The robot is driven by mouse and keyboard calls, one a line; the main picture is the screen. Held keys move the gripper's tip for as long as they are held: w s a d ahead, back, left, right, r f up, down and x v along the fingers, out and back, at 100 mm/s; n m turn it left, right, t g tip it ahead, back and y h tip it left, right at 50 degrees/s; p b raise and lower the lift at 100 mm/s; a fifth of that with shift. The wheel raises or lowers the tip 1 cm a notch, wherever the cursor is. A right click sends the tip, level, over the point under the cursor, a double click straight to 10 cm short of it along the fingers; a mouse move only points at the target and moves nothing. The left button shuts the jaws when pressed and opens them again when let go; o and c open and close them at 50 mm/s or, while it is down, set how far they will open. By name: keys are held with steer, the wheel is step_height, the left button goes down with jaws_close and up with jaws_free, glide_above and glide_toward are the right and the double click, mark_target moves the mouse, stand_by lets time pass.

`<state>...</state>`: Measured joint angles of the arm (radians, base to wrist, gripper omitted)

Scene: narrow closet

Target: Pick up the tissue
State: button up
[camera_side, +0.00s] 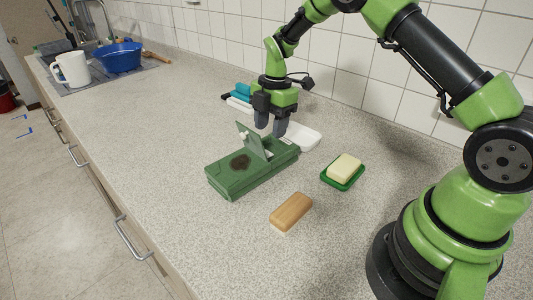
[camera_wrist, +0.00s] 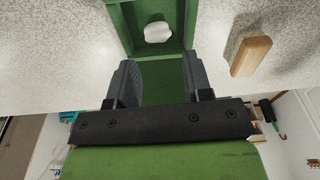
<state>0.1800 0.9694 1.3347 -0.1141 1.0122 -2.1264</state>
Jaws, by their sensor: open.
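The tissue (camera_wrist: 157,32) is a small white lump in the wrist view, inside the green box, ahead of my fingers. In the side view I cannot make it out clearly. The green box (camera_side: 232,183) lies on the counter with a thin lid (camera_side: 252,139) standing up from it; a dark patch shows on its top. My gripper (camera_side: 269,131) points down over the box's far end, close beside the raised lid. In the wrist view my gripper (camera_wrist: 158,78) has its fingers wide apart, with only green surface between them and no tissue. Whether a finger touches the box is unclear.
A wooden-backed brush or block (camera_side: 291,212) lies right of the box. A soap bar (camera_side: 344,167) sits on a green dish. A white dish (camera_side: 304,138) stands behind my gripper, near the tiled wall. The counter left of the box is clear; a blue basin (camera_side: 121,58) and white mug (camera_side: 71,70) stand farther back.

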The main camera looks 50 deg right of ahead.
mark_target(267, 150)
steer(key=shift+w+a+f, duration=0.1)
steer(key=shift+a+f, duration=0.05)
steer(key=shift+f, duration=0.9)
steer(key=shift+w+a+f, duration=0.1)
steer(key=shift+a+f, duration=0.05)
steer(key=shift+f, duration=0.9)
steer(key=shift+a+f, duration=0.15)
steer(key=shift+f, duration=0.9)
steer(key=c, duration=0.8)
